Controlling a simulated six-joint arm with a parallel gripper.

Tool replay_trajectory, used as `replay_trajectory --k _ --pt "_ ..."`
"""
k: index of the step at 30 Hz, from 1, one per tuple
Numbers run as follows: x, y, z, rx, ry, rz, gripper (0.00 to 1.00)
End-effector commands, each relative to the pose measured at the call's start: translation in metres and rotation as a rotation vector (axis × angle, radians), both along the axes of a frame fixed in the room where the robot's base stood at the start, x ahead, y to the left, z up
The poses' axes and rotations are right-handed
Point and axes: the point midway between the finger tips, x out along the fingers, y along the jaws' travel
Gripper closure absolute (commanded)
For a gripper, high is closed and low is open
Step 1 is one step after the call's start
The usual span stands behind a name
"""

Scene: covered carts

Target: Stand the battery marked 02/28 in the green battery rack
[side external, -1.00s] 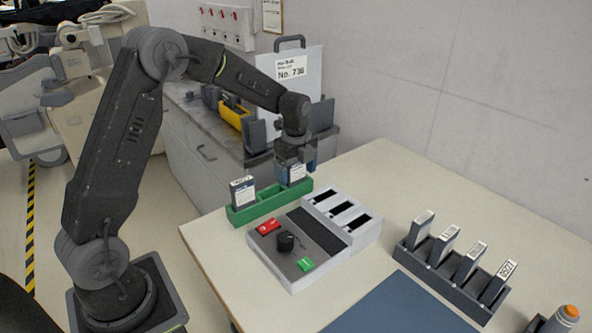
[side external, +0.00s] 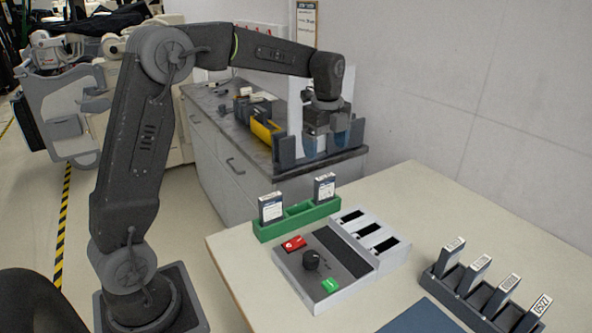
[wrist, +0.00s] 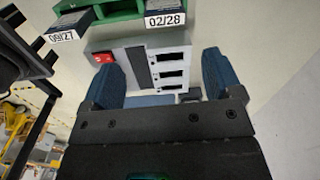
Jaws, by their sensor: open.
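The green battery rack (side external: 297,221) stands at the table's far left edge and holds two upright batteries. The battery marked 02/28 (wrist: 166,19) stands in one end slot of the rack; it is the right-hand one in the side view (side external: 324,188). A battery marked 09/27 (wrist: 68,32) stands at the other end, on the left in the side view (side external: 270,208), with an empty stretch between them. My gripper (side external: 327,149) is open and empty, raised above and apart from the rack. Its blue fingertips (wrist: 162,88) show wide apart in the wrist view.
A grey charger (side external: 340,270) with empty slots, a red button, a knob and a green button sits beside the rack. A dark rack (side external: 468,293) with several batteries stands at right. A blue mat (side external: 428,318) lies in front. A grey side bench (side external: 240,125) with a yellow bin is behind.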

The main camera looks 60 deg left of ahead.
Motion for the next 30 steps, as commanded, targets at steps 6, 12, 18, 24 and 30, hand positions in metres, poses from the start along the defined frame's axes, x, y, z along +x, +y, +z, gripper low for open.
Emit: replay_trajectory --k 6,12,18,24,30 --pt "-0.065 -0.045 0.04 -0.009 -0.132 0.377 0.15" --pt "-0.144 -0.084 0.052 -0.102 -0.27 0.817 0.15" --pt "-0.211 -0.107 0.036 -0.256 -0.357 1.206 0.15" --pt "-0.244 -0.115 0.019 -0.365 -0.381 1.422 0.15" --pt "-0.249 -0.117 0.015 -0.386 -0.381 1.467 0.15"
